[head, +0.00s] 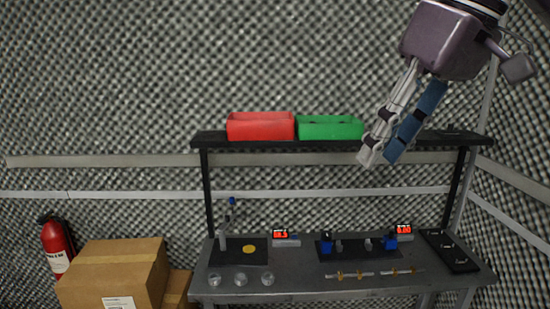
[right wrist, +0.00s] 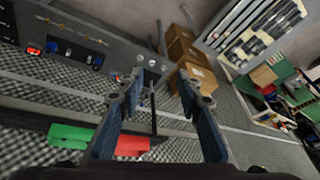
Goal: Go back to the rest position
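My right gripper (head: 380,158) is raised at the upper right of the head view, in front of the right part of the shelf, with its fingers pointing down and to the left. In the right wrist view its two blue fingers (right wrist: 160,82) stand apart with nothing between them, so it is open and empty. My left gripper is in neither view.
The workbench (head: 300,290) holds small instruments, glass dishes (head: 240,280) and a black tray (head: 450,251). On the shelf (head: 210,139) above stand a red bin (head: 261,127) and a green bin (head: 330,128). Cardboard boxes (head: 113,272) and a fire extinguisher (head: 56,247) stand left.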

